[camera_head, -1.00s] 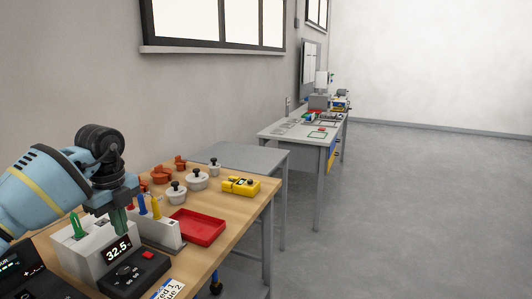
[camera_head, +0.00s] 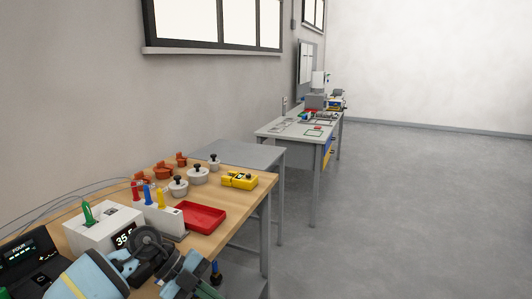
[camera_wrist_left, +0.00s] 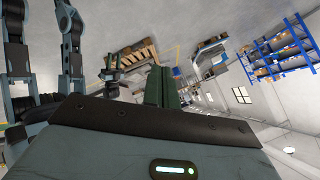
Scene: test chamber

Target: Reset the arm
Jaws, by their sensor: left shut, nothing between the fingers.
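My left arm comes in low at the bottom of the head view. Its gripper (camera_head: 203,285) is near the bottom edge, in front of the wooden table's near side, and part of it is cut off. In the left wrist view the green fingers (camera_wrist_left: 158,86) are together with nothing between them, so the gripper is shut and empty. I cannot make out my right gripper in either view.
A white block device with a display (camera_head: 124,239), a holder with coloured tools (camera_head: 172,222), a red tray (camera_head: 207,214), white lidded pots (camera_head: 178,189) and a yellow device (camera_head: 239,181) stand on the wooden table (camera_head: 235,206). Open floor lies right.

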